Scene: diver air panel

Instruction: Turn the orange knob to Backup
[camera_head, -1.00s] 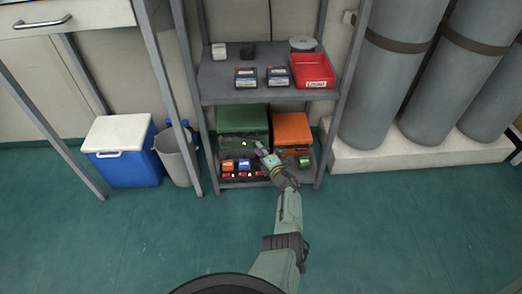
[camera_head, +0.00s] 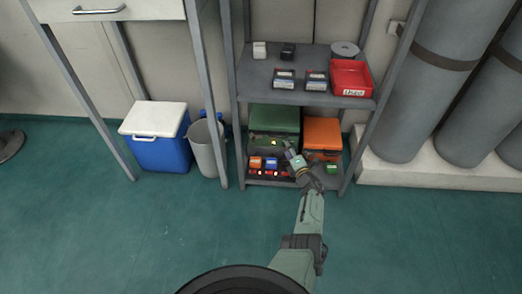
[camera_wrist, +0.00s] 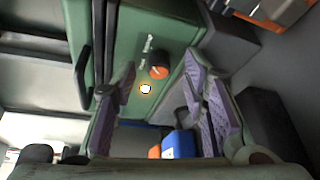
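The orange knob (camera_wrist: 159,72) shows in the wrist view on the front of a green box (camera_wrist: 150,25), beside small pale lettering too blurred to read. I cannot tell which mark the knob points to. A glowing yellow-white lamp (camera_wrist: 145,89) is near the knob. In the head view, the green box (camera_head: 273,119) stands on the low shelf; the knob cannot be made out there. My gripper (camera_head: 289,148) is in front of the box's right part. In the wrist view, its purple-padded fingers are apart on either side of the knob, with nothing held.
An orange case (camera_head: 322,133) stands right of the green box. The upper shelf (camera_head: 255,88) holds dark boxes and a red tray (camera_head: 350,76). The floor in front is clear.

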